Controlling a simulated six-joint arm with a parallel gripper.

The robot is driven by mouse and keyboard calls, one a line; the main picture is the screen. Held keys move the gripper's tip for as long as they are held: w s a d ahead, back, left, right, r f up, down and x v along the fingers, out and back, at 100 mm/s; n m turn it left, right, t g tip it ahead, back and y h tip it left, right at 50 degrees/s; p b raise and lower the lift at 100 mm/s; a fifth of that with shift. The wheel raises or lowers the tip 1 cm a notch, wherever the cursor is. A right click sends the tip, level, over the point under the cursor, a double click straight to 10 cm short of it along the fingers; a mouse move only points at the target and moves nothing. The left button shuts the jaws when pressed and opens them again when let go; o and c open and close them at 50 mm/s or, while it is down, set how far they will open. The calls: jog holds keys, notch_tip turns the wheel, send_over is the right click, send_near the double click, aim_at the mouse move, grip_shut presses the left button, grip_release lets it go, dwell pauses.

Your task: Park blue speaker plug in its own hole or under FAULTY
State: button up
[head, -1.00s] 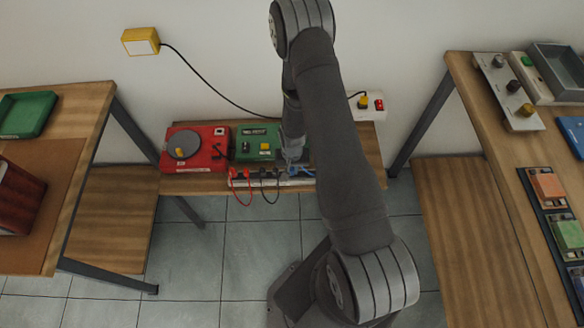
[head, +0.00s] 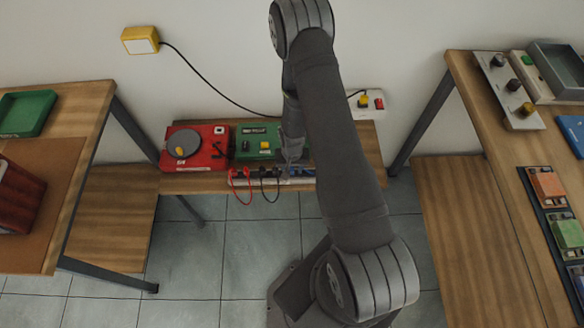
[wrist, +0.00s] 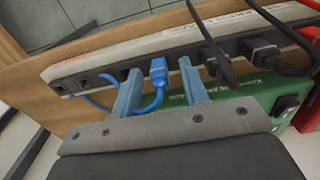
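The blue speaker plug (wrist: 158,72) stands at the dark socket strip (wrist: 105,78) in the wrist view, its tip apparently in a hole; the depth cannot be told. Its blue cable (wrist: 98,104) loops off to the left. My gripper (wrist: 160,84) is open, one finger on each side of the plug, with visible gaps. In the head view my gripper (head: 293,158) is low over the strip, with a bit of blue (head: 301,171) beside it. Dark holes to the left of the plug look empty. The strip's white label (wrist: 120,57) carries reddish print, too small to read.
Black plugs (wrist: 262,50) stand in the strip to the right of my gripper, one close to the right finger. Red leads (head: 239,180) lie further left in the head view. A red turntable (head: 193,148) and a green box (head: 258,141) stand behind the strip.

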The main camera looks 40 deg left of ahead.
notch_tip(320, 180, up, 22)
jog(key=shift+r, duration=0.2)
dwell(1.5)
notch_tip(320, 180, down, 7)
dwell(0.8)
jog(key=shift+f, duration=7.7)
jog(key=shift+r, duration=0.7)
